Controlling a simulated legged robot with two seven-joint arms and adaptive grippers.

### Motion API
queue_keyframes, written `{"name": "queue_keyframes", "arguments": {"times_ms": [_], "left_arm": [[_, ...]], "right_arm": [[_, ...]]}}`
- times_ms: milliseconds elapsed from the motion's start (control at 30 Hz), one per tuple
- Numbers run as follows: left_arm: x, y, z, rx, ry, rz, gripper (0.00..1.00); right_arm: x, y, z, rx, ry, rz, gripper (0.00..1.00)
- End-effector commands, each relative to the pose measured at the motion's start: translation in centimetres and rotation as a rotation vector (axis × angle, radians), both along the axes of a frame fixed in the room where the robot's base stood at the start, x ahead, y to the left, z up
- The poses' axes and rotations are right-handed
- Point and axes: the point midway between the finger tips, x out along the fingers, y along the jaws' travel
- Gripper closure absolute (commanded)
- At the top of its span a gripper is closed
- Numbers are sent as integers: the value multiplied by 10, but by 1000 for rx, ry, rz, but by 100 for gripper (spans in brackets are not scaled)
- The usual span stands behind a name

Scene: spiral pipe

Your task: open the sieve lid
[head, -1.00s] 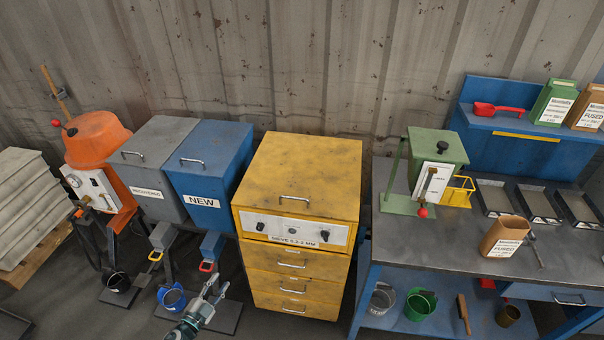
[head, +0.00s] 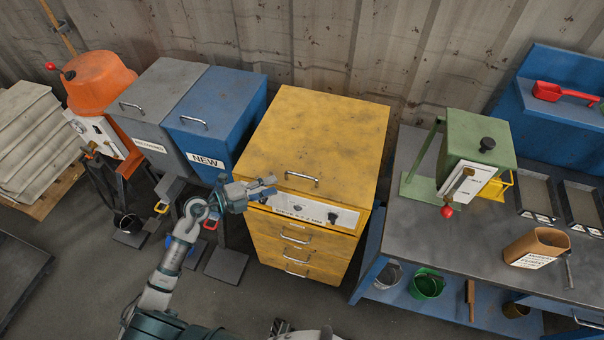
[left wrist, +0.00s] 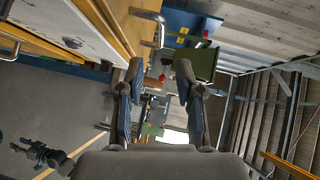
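The sieve is the yellow cabinet (head: 310,130) in the middle of the head view, with a flat yellow lid on top that lies closed. A metal handle (head: 302,178) sits near the lid's front edge; it also shows in the left wrist view (left wrist: 152,18), ahead of the left fingertip. My left gripper (head: 270,186) is just left of the handle, over the front edge, apart from the handle. Its fingers are spread with nothing held between them in the left wrist view (left wrist: 160,78). A dark jointed gripper, seemingly my right one (left wrist: 38,150), shows small at lower left there; its fingers are unclear.
A blue NEW bin (head: 215,125) and a grey bin (head: 165,105) stand close on the left. A workbench (head: 400,240) with a green hopper (head: 470,150) is on the right. Open floor lies in front of the cabinet.

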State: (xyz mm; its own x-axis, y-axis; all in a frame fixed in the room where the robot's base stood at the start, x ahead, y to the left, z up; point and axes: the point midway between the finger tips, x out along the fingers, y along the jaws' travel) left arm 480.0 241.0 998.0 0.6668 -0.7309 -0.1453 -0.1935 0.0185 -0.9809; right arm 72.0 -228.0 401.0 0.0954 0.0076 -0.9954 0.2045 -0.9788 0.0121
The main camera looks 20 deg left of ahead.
Motion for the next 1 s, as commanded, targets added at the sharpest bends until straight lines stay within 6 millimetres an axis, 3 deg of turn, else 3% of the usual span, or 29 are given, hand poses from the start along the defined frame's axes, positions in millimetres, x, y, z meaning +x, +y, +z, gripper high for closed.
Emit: {"name": "queue_keyframes", "arguments": {"times_ms": [133,400,600,900,1000], "left_arm": [[25,-28,-3,-4,-3,0,64],[61,-66,-12,-3,-2,2,64],[72,-79,-15,-3,-1,2,64],[74,-81,-16,-2,-1,1,64],[74,-81,-16,-2,-1,1,86]], "right_arm": [[-8,-2,-2,-2,5,1,60],[5,-4,-2,-3,-15,3,60],[1,-6,-3,-6,-8,3,60],[-5,-7,-3,-7,3,3,60],[-4,-6,-3,-7,2,3,60]]}}
